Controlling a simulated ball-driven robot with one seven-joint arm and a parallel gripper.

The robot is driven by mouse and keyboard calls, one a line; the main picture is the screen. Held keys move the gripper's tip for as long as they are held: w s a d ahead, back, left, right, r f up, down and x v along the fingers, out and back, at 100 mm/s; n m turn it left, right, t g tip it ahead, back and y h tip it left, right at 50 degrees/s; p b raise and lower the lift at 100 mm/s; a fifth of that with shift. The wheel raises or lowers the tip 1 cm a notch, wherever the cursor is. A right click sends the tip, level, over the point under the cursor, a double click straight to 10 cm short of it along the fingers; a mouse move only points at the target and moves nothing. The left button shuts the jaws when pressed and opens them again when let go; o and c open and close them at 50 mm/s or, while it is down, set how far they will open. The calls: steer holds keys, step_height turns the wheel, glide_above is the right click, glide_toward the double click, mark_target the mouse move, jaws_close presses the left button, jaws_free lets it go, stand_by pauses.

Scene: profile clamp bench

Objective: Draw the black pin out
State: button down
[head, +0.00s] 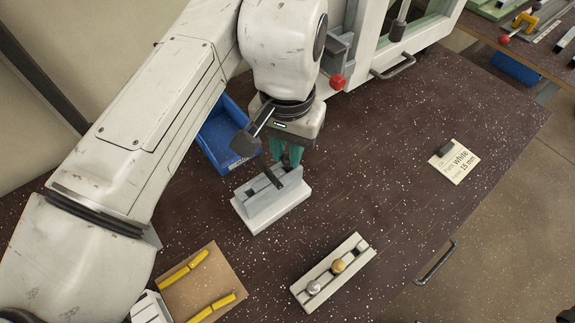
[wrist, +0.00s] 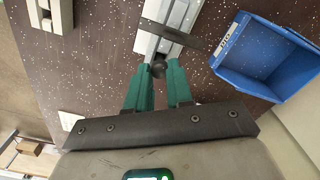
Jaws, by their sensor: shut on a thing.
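A grey slotted profile block (head: 262,204) on a white base (head: 285,213) stands on the dark speckled bench below my gripper; it also shows at the top of the wrist view (wrist: 183,14). A dark bar (wrist: 168,34) lies across the block. The black pin (wrist: 158,69) shows its round dark head between my green fingertips, at the near end of the block. My gripper (head: 288,163) is shut on this pin from above. The pin's shaft is hidden, so I cannot tell how deep it sits.
A blue bin (head: 219,140) stands close behind the block. A pale slotted holder (head: 318,281) with a silver and a gold knob lies in front. A labelled card (head: 456,164) with a dark piece lies right. A brown mat (head: 208,284) holds yellow pieces. The bench's right middle is clear.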

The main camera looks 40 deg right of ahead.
steer(key=shift+r+p, duration=3.65)
steer(key=shift+r, duration=0.35)
